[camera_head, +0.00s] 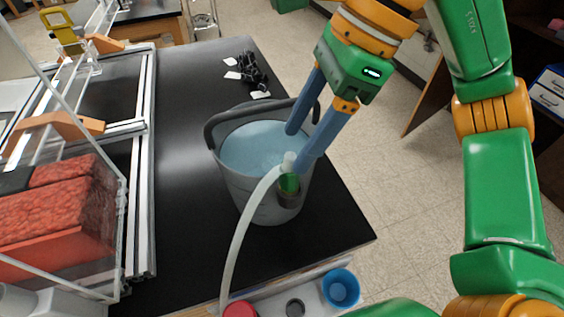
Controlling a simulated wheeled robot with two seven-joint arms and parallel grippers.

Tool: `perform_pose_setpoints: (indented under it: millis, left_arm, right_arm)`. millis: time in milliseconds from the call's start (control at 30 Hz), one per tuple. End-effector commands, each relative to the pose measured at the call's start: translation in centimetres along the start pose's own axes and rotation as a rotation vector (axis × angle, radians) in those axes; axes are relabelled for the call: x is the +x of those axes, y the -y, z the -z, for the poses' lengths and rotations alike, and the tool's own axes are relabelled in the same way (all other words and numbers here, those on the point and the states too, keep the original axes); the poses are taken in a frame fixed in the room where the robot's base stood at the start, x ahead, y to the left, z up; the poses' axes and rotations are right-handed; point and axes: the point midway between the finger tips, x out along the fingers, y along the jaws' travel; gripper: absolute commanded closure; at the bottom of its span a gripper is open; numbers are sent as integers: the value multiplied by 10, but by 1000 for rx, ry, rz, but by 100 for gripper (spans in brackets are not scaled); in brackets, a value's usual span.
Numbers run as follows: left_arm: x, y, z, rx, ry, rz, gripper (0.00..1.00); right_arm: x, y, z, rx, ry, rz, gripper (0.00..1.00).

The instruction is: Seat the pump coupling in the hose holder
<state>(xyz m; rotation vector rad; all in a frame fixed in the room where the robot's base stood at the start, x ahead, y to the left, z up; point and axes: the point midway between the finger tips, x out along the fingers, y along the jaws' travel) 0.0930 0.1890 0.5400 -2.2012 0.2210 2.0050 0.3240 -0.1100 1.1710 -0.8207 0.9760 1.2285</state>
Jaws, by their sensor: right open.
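A pale hose (242,225) rises from the bottom of the view to the front right rim of a grey bucket (246,183). At its upper end is the pump coupling (289,179), a white piece with a green band. The coupling is at a grey cup-like holder (291,198) on the bucket's outer side; I cannot tell how deep it sits. My right gripper (297,148) is open, with long blue fingers reaching down over the bucket's right side. One fingertip is over the water, the other close beside the coupling; contact is unclear. My left gripper is not in view.
The bucket holds bluish water and stands on a black table (185,190). Black cables with white tags (250,72) lie behind it. A metal extrusion frame (145,150) with clear panels and red blocks (55,205) stands left. A blue cup (341,288) is at the front edge.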

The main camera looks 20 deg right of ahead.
Motion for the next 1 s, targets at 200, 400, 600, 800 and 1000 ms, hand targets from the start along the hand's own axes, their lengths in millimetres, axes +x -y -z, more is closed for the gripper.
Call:
perform_pose_setpoints:
  millis: [200,400,600,800,1000]
  left_arm:
    - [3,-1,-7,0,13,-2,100]
    - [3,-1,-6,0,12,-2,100]
    - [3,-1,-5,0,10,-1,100]
    - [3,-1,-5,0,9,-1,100]
    - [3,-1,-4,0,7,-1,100]
  right_arm:
    - [42,-8,1,2,0,-3,32]
    - [53,-7,0,2,3,-1,32]
    - [53,-7,0,2,4,-1,59]
    - [52,-7,0,2,4,-2,100]
    - [52,-7,0,2,4,-2,100]
